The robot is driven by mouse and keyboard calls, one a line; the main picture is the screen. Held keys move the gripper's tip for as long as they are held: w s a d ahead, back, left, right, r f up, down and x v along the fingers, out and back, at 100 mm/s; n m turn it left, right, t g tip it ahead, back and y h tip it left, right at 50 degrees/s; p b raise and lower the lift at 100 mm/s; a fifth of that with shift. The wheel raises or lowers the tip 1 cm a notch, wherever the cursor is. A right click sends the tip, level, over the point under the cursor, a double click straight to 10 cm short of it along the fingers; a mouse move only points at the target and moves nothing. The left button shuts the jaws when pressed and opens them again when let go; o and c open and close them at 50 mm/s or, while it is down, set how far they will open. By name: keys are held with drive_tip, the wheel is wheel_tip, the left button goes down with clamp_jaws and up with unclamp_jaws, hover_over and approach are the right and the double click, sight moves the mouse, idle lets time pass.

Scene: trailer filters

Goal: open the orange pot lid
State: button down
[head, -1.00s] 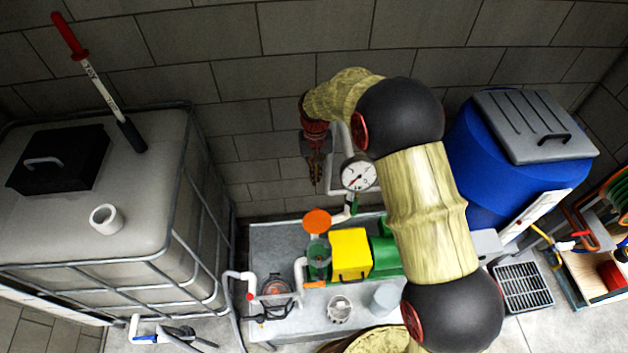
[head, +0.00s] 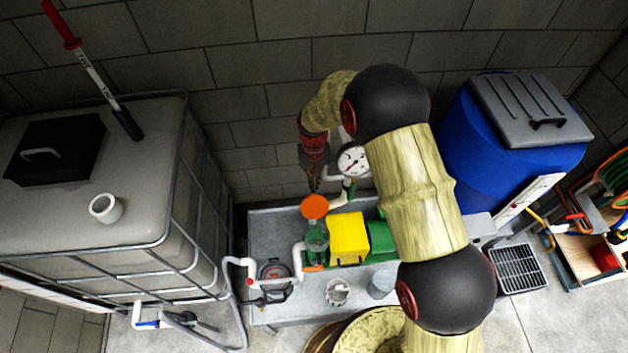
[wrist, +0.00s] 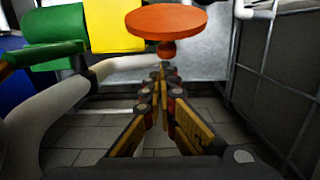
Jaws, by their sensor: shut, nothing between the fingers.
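The orange pot lid (head: 314,206) is a round disc on top of a green and clear filter pot (head: 317,238) on the metal bench. The lid also shows in the wrist view (wrist: 166,22), with a short orange stem under it. My gripper (head: 314,187) points down just above and behind the lid in the head view. In the wrist view my gripper's fingers (wrist: 163,72) are shut and empty, with the tips just below the lid's stem in the picture. I cannot tell whether they touch it.
A yellow box (head: 348,238) and a green pump (head: 380,238) stand right of the pot. A pressure gauge (head: 352,159) and white pipes are close to my gripper. A caged tank (head: 150,215) is at left, a blue barrel (head: 470,140) at right. The bench (head: 268,225) has bare room left of the pot.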

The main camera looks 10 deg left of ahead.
drive_tip(key=shift+r, duration=0.1)
drive_tip(key=shift+s+d+r+t+y+b, duration=0.25)
drive_tip(key=shift+s+r+t+y+b, duration=0.1)
drive_tip(key=shift+s+r+t, duration=0.6)
drive_tip(key=shift+r, duration=0.25)
wheel_tip(320, 180, up, 13)
drive_tip(key=shift+s+p, duration=0.2)
drive_tip(key=shift+p, duration=0.2)
idle(0.5)
drive_tip(key=shift+r+g, duration=0.1)
drive_tip(key=shift+g, duration=0.15)
